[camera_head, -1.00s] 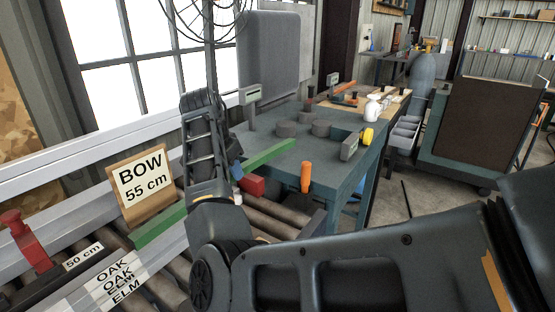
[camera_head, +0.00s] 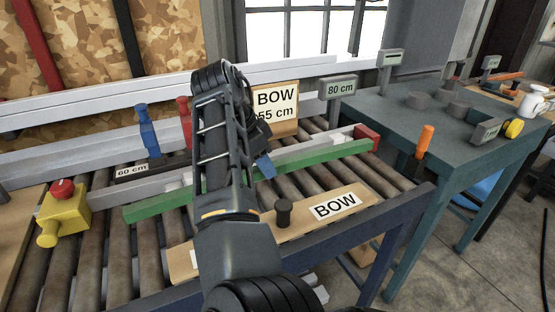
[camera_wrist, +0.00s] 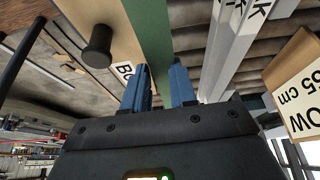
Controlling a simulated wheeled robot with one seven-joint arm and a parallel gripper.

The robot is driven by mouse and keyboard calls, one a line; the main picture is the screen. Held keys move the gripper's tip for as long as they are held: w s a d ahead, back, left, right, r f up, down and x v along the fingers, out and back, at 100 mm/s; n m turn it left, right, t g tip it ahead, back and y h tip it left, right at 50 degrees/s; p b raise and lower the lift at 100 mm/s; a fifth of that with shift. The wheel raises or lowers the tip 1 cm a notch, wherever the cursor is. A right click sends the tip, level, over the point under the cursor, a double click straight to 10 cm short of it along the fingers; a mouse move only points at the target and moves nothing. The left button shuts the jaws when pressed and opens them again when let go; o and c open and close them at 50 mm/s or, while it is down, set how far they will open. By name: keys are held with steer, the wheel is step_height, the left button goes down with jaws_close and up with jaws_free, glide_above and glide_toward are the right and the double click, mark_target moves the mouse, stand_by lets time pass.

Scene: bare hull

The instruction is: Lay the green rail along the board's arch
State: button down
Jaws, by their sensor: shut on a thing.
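The green rail (camera_head: 318,157) is a long straight bar slanting across the rollers in the head view, its middle hidden behind my arm. In the wrist view the rail (camera_wrist: 150,35) runs between the two blue fingers of my gripper (camera_wrist: 160,85), which is shut on it. One blue fingertip of my gripper (camera_head: 262,166) shows beside the rail in the head view. A pale wooden board (camera_head: 290,233) with a BOW label and a dark peg (camera_head: 283,211) lies on the near side of the rail. My arm hides part of the board, and I cannot make out its arch.
A red block (camera_head: 367,136) is at the rail's right end. A yellow box with a red button (camera_head: 62,205), a blue clamp (camera_head: 148,132) and a red clamp (camera_head: 184,120) stand at left. A BOW 55 cm sign (camera_head: 277,100) is behind. A teal table (camera_head: 400,110) stands right.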

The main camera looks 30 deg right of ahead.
steer(key=shift+f+b, duration=2.6)
steer(key=shift+f, duration=0.45)
steer(key=shift+f+b, duration=0.45)
steer(key=shift+f, duration=0.7)
steer(key=c, duration=0.8)
jaws_free()
steer(key=shift+v, duration=3.9)
